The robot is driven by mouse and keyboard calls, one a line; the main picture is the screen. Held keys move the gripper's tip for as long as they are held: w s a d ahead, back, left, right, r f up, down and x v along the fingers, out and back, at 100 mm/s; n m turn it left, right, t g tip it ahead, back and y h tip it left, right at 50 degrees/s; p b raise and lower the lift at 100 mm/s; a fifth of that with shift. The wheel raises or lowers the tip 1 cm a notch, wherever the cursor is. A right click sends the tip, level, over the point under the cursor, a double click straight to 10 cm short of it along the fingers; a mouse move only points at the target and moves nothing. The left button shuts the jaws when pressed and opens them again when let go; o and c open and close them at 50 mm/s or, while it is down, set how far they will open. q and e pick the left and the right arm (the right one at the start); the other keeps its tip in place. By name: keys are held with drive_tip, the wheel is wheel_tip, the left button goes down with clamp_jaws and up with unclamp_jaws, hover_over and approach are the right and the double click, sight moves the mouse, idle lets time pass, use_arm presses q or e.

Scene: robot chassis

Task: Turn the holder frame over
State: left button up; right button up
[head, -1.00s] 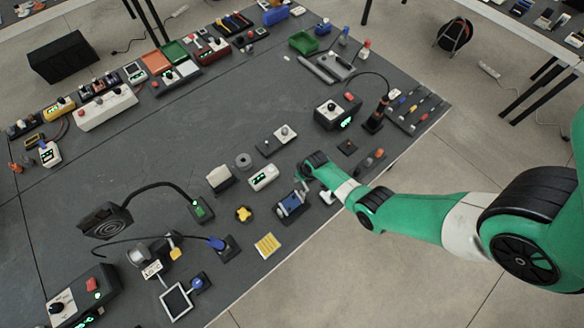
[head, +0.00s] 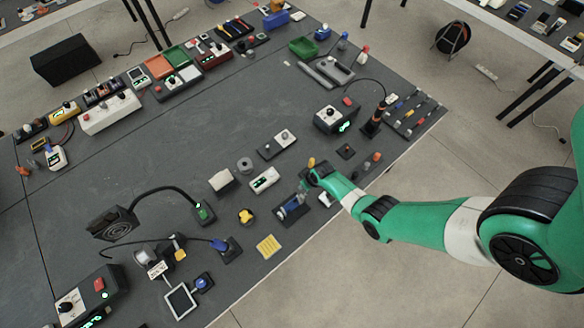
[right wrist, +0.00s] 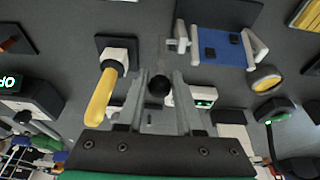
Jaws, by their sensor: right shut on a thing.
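The holder frame (head: 293,206) is a small pale frame with a blue board on a dark base, near the table's front edge. In the right wrist view its blue board (right wrist: 222,50) sits between pale side arms, at the upper right. My right gripper (right wrist: 161,82) is shut on a dark round knob (right wrist: 160,86) on a grey stem, to the left of the board. How this knob joins the frame is not clear. In the head view my right gripper (head: 306,184) is beside the frame, partly hidden by its own wrist. My left gripper is not in view.
A yellow handle (right wrist: 99,98) in a white block stands close to the left of my right gripper; it also shows in the head view (head: 311,162). A white device (head: 264,180) with a green display and a yellow knob (head: 246,216) are nearby.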

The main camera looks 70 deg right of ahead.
sight(307, 193)
drive_tip(key=shift+s+a+r+p, duration=0.15)
drive_tip(key=shift+s+a+p, duration=0.15)
drive_tip(key=shift+s+p, duration=0.3)
drive_tip(key=shift+s+a, duration=0.15)
drive_tip(key=shift+s, duration=0.1)
drive_tip(key=shift+s+a, duration=0.2)
drive_tip(key=shift+s, duration=0.15)
drive_tip(key=shift+s+a+f+p, duration=0.2)
drive_tip(key=shift+s+p, duration=0.2)
drive_tip(key=shift+c, duration=0.2)
drive_tip(key=shift+s, duration=0.1)
